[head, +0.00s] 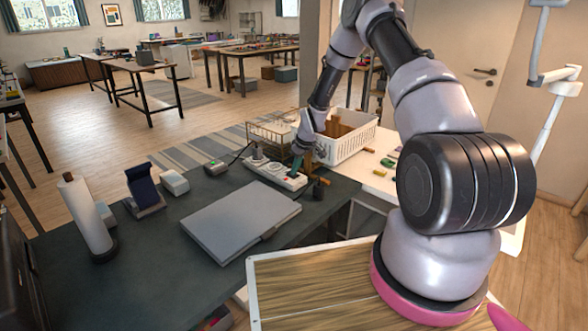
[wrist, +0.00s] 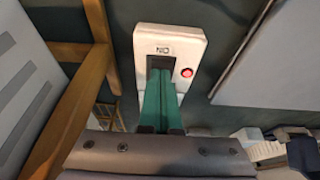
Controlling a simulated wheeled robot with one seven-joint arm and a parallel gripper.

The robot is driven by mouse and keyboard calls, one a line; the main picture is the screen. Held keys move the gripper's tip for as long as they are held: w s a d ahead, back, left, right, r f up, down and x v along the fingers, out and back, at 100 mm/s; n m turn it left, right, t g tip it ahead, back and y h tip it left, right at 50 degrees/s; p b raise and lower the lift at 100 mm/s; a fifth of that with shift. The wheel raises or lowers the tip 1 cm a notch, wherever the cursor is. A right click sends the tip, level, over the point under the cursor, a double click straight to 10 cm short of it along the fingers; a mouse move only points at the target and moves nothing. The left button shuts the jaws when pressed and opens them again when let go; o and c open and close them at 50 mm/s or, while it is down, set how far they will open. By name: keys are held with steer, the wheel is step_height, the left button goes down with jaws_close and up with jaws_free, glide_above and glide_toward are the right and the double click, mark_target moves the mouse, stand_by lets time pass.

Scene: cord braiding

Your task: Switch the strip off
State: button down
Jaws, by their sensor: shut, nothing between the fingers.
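The white power strip (head: 270,174) lies on the dark desk in the head view, with plugs in its far-left part. Its near end (wrist: 188,42) fills the middle of the wrist view. That end has a dark switch recess (wrist: 159,61), lettering above it and a red round light (wrist: 187,73) that looks lit. My gripper (head: 297,168) is over this end, its green fingers shut and empty. In the wrist view the fingertips (wrist: 160,76) are at the switch recess and cover part of it. I cannot tell whether they touch the switch or which way it is tipped.
A closed grey laptop (head: 240,218) lies in front of the strip. A white basket (head: 345,138) and wooden pieces stand to the right, close to my gripper. A wire rack (head: 270,135) is behind. A small box (head: 174,182) and a phone stand (head: 144,190) are at left.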

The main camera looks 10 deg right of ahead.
steer(key=shift+d, duration=0.1)
steer(key=v, duration=1)
steer(key=shift+s+r, duration=0.2)
steer(key=shift+r, duration=0.15)
steer(key=shift+s+d+t+y, duration=0.7)
steer(key=shift+s+t+y, duration=0.25)
steer(key=shift+t, duration=0.4)
steer(key=shift+s+d+t+y, duration=0.8)
steer(key=shift+t+y, duration=0.25)
steer(key=shift+t, duration=0.3)
